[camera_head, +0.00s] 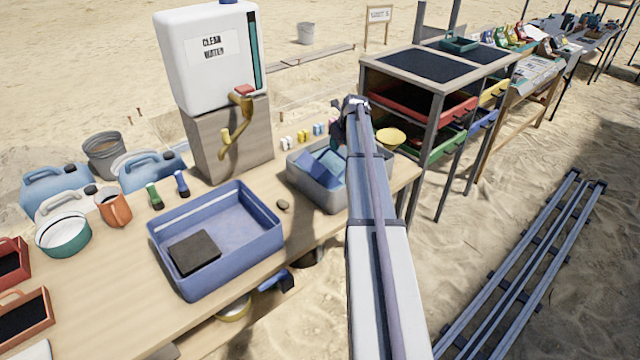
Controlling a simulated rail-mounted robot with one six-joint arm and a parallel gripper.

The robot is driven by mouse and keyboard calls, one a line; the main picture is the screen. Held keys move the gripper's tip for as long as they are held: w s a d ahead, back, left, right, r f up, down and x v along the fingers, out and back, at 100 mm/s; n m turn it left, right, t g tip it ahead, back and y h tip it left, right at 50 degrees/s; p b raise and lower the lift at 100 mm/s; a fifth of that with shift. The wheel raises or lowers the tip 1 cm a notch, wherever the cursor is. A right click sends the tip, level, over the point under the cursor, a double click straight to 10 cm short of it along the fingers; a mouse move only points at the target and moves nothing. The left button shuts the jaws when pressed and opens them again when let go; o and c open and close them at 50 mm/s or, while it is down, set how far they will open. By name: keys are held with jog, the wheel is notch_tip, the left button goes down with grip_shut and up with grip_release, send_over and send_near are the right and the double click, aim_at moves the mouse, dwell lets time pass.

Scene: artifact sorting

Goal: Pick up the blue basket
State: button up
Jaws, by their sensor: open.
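A blue rectangular basin (232,222), the most basket-like blue thing on the table, sits at the front of the wooden table with a dark block (194,252) in its near left corner. A grey tub (312,190) with blue cloth-like pieces (325,168) in it stands to its right. My arm reaches away from the camera past the tub's right side. My gripper (338,128) is at its far end, above and behind the tub and well apart from the blue basin. It is open, and its fingers are largely hidden by the arm.
A white water container (190,70) with a tap stands on a block (215,140) behind the basin. Jugs, a bucket (104,155) and an orange mug (114,208) crowd the left. A drawer rack (440,75) stands right. A small stone (283,205) lies between basin and tub.

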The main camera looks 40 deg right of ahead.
jog(key=shift+w+f, duration=0.1)
jog(key=shift+f, duration=0.15)
jog(key=b+x, duration=0.4)
jog(key=x, duration=0.1)
jog(key=shift+a+f+b, duration=0.1)
jog(key=shift+f+b, duration=0.1)
jog(key=shift+b, duration=0.15)
jog(key=shift+r, duration=0.15)
grip_shut()
